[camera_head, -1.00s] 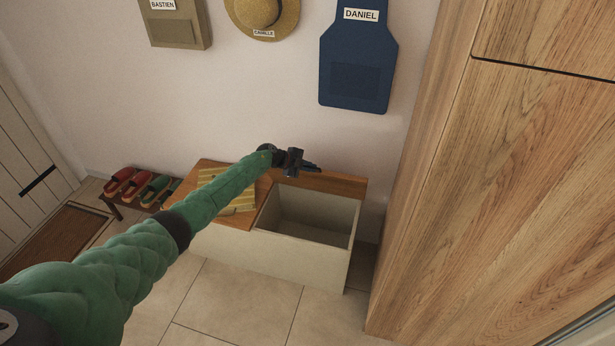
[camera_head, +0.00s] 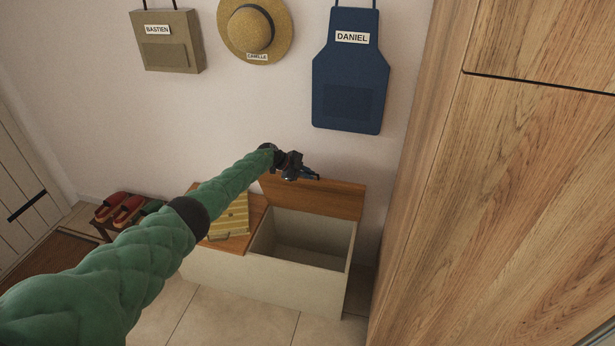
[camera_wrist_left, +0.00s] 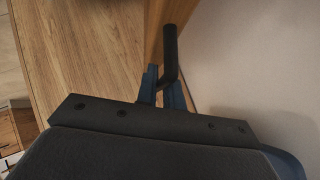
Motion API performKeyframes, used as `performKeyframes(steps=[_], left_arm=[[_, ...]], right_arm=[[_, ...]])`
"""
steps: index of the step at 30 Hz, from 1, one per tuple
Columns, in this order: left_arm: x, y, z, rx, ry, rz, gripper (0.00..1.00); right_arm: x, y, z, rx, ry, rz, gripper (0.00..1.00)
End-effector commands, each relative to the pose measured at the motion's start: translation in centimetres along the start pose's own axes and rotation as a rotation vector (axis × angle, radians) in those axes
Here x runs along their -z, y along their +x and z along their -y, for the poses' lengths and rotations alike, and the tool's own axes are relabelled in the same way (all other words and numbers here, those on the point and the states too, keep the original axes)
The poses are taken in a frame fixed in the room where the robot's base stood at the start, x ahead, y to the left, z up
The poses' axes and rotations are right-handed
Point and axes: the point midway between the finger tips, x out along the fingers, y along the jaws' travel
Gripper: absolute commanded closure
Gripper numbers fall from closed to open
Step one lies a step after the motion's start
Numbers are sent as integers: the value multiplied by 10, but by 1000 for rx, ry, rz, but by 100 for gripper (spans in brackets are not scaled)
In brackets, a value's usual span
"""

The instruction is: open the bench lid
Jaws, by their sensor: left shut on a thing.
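The bench (camera_head: 290,283) has a cream body and stands against the wall. Its wooden lid (camera_head: 335,200) is raised over the right compartment, tilted up steeply near the wall, with the inner face showing. The compartment below is open and looks empty. My left gripper (camera_head: 308,174) is at the lid's top edge. In the left wrist view, its blue fingers (camera_wrist_left: 165,92) are shut on a dark bar handle (camera_wrist_left: 170,55) beside a wooden surface. The exact contact is partly hidden by the gripper body. My right gripper is out of view.
A yellow striped cushion (camera_head: 231,219) lies on the bench's left top. A tall wooden cabinet (camera_head: 510,200) stands close on the right. A blue apron-shaped bag (camera_head: 350,75), a straw hat (camera_head: 280,28) and an olive bag (camera_head: 168,52) hang above. Red shoes (camera_head: 113,205) sit at left.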

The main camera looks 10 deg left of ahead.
Motion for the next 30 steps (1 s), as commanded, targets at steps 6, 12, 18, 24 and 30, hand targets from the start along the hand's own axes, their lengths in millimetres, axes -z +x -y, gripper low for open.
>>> performKeyframes(steps=[6,12,18,24,30], left_arm=[[0,0,0,1,0,1,100],[0,0,0,1,0,1,69],[0,0,0,1,1,0,69],[0,-4,0,1,2,0,69],[-2,-25,0,1,3,2,69]], right_arm=[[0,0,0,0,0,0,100],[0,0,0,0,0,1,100],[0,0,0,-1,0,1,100],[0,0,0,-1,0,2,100],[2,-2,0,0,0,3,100]])
